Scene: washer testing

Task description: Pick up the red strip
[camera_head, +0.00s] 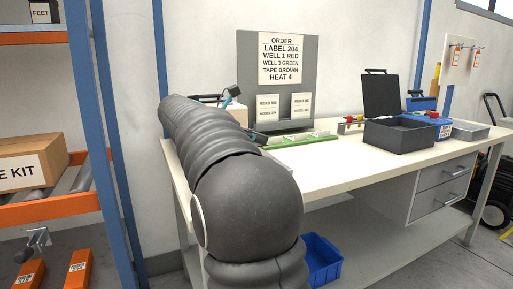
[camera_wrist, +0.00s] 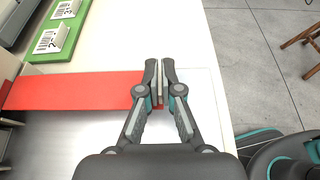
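The red strip (camera_wrist: 75,91) is a long flat band in the wrist view, running from the left edge to my gripper over a pale surface. I cannot tell whether the strip's end touches the finger.
A green rack with numbered labels (camera_wrist: 66,48) lies beyond the strip at upper left. The white bench (camera_head: 350,172) carries an order board (camera_head: 248,75), an open dark case (camera_head: 400,137) and a blue toolbox (camera_head: 430,118). The bench edge drops to floor at right in the wrist view.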

